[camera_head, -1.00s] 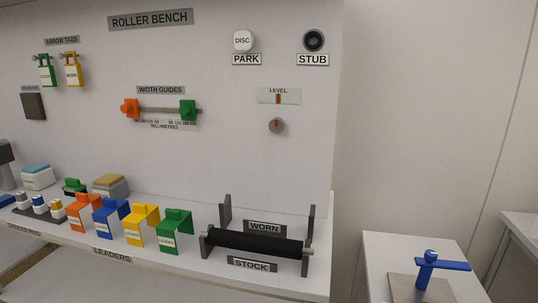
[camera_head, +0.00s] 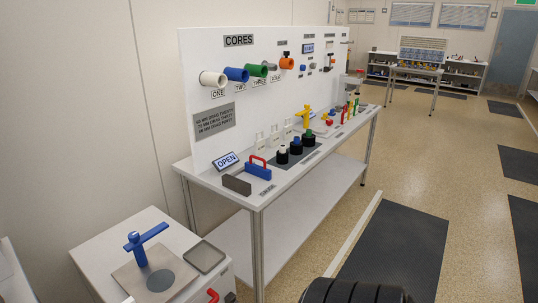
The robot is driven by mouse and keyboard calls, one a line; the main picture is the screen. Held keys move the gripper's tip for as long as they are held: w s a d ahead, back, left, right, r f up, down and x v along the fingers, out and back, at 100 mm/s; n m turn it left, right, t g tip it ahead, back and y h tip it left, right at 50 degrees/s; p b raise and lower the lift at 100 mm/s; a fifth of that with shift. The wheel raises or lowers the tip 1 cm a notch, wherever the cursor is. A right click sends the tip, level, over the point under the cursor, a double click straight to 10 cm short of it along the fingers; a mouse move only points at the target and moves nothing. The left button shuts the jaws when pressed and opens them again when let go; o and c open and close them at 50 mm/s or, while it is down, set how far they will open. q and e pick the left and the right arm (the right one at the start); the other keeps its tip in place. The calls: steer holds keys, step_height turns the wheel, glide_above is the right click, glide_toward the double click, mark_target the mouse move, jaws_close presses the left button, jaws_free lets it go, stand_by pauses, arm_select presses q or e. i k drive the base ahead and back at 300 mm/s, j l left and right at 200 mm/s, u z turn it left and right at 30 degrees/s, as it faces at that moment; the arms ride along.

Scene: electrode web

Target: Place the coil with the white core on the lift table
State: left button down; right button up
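Several small black cylinders stand in a row on the white bench. The nearest one (camera_head: 282,155) has a white top and may be the coil with the white core. The one behind it (camera_head: 296,145) has a blue top, and a further one (camera_head: 308,138) has a green top. No lift table is clearly marked in view. A low white stand (camera_head: 95,248) at the lower left carries a grey plate with a dark round disc and a blue T-shaped handle (camera_head: 146,241); I cannot tell whether it is the lift table. Neither gripper can be made out.
The bench panel holds a CORES sign (camera_head: 239,41) over white, blue, green and orange tubes. A red-handled blue block (camera_head: 258,170) and a grey block (camera_head: 237,184) sit on the bench's near end. Open floor with dark mats (camera_head: 395,245) lies right. A dark ribbed shape is at the bottom edge.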

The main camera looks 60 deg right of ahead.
mark_target(282, 154)
steer(key=z, duration=2.2)
